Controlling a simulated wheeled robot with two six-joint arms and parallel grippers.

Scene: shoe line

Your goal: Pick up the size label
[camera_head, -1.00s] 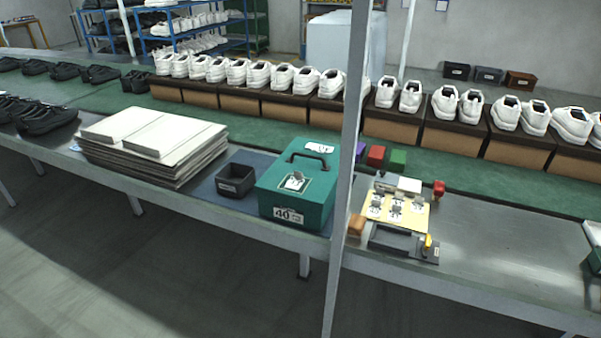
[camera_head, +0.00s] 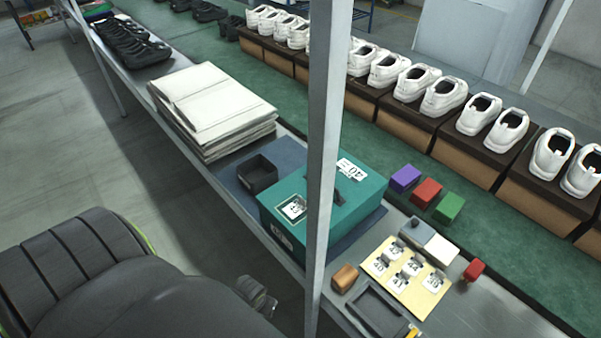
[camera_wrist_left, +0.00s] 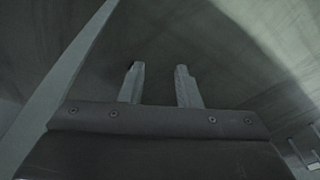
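Several white size labels with dark clips (camera_head: 411,264) lie on a yellow sheet (camera_head: 424,301) on the bench, right of the upright post. A teal box (camera_head: 357,200) stands left of the sheet, partly hidden by the post. It bears a white label on top (camera_head: 294,208) and another near the handle (camera_head: 351,169). My left gripper (camera_head: 258,295) is below and left of the bench edge, away from the labels. In the left wrist view its two fingers (camera_wrist_left: 160,69) are apart with nothing between them. My right gripper is out of view.
The metal post (camera_head: 325,130) rises between my left arm and the labels. Near the sheet are a dark tray (camera_head: 377,313), an orange-brown block (camera_head: 344,278), a white block (camera_head: 441,249) and a red piece (camera_head: 473,270). A black bin (camera_head: 257,175) stands left of the teal box.

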